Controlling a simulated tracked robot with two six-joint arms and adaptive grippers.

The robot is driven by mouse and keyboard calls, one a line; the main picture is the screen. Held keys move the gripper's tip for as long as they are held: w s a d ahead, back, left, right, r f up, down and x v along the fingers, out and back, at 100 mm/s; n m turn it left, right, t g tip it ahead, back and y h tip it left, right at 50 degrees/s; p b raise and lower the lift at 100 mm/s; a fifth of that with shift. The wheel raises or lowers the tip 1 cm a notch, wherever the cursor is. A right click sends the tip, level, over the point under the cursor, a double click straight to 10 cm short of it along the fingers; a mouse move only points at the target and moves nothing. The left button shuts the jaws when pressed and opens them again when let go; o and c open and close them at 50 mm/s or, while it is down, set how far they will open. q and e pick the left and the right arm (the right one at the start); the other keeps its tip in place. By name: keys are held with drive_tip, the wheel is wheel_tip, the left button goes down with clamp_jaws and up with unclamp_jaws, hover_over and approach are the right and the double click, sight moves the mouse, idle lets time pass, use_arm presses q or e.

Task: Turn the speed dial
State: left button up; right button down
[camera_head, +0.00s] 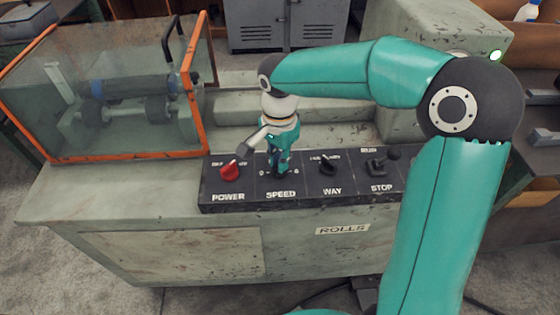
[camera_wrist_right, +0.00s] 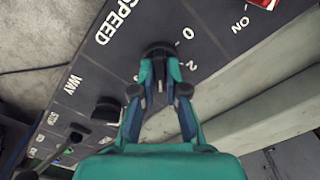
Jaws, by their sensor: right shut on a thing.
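The black speed dial (camera_wrist_right: 157,52) sits on the dark control panel above the word SPEED, with the numbers 0 and 2 beside it in the right wrist view. My right gripper (camera_wrist_right: 160,72) points down at the panel and its two fingertips are closed around the dial's sides. In the head view my right gripper (camera_head: 279,168) stands over the SPEED section and mostly hides the dial. My left gripper is not in either view.
The red power knob (camera_head: 230,171) is close on the left. The black way knob (camera_head: 328,166) and the stop lever (camera_head: 378,163) are on the right. An orange-framed glass guard (camera_head: 205,85) stands at the left. The bench top left of the panel is clear.

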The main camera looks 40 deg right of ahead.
drive_tip(key=m+b, duration=0.1)
drive_tip(key=m, duration=0.3)
drive_tip(key=shift+m, duration=0.3)
drive_tip(key=shift+m+b, duration=0.4)
drive_tip(key=shift+m, duration=1.9)
drive_tip(key=c, duration=1.2)
unclamp_jaws()
drive_tip(key=shift+r, duration=0.15)
wheel_tip(320, 180, up, 12)
drive_tip(key=shift+f, duration=0.2)
